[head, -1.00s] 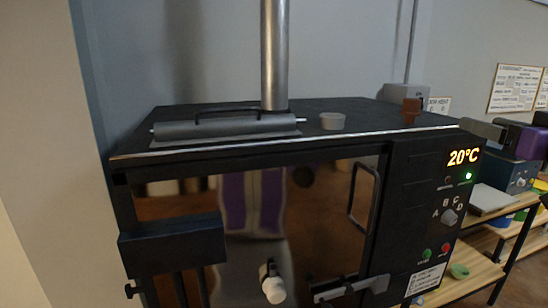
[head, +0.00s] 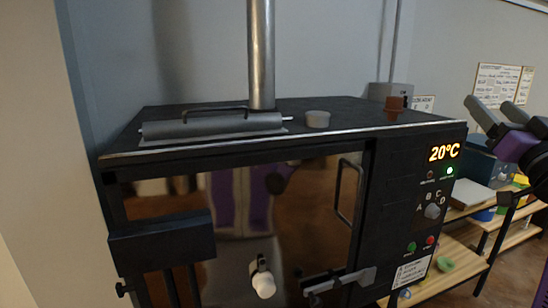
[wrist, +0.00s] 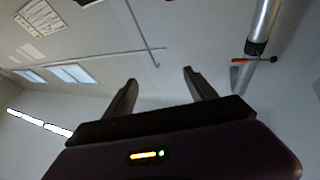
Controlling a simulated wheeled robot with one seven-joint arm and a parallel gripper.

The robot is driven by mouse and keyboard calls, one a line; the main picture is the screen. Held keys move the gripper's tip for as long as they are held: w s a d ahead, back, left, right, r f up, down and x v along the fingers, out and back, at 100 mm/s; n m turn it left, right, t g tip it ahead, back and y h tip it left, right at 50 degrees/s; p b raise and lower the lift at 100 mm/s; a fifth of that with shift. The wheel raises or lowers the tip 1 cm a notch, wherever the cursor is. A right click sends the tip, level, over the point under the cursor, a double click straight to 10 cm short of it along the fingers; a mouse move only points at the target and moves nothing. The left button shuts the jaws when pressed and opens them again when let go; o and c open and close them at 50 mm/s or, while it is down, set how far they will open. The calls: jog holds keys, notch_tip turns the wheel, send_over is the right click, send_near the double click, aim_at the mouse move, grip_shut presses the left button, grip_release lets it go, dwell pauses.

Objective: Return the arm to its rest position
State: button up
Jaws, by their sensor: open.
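My gripper (wrist: 158,85) shows in the wrist view with its two dark fingers spread apart. Nothing is between them, and they point toward the bare wall and ceiling. In the head view part of my arm (head: 510,128), grey and purple, stands at the right edge, to the right of the kiln. Its fingertips look apart from the kiln and the shelf.
A black kiln (head: 250,161) with a 20°C display fills the middle. A flue pipe (head: 261,55) rises behind. Wooden shelves (head: 455,268) stand at right.

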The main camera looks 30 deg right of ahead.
jog(key=a+f+y, duration=0.1)
jog(key=a+f, duration=1)
jog(key=f, duration=0.3)
jog(key=a+f+y, duration=0.1)
jog(key=a+f, duration=1)
jog(key=f, duration=0.2)
jog(key=s+a+f+n+g+y, duration=0.1)
jog(key=s+a+f+n+y, duration=0.3)
jog(key=s+a+f, duration=0.4)
jog(key=s+a+f+n+g+y, duration=0.2)
jog(key=s+a+f+n+y, duration=0.2)
jog(key=a, duration=1)
jog(key=s+f+y, duration=0.3)
jog(key=s+f, duration=0.1)
jog(key=s, duration=0.1)
jog(key=shift+s+f+n+y, duration=0.15)
jog(key=shift+s+n+y, duration=0.05)
jog(key=shift+n+y, duration=0.1)
jog(key=shift+d, duration=0.2)
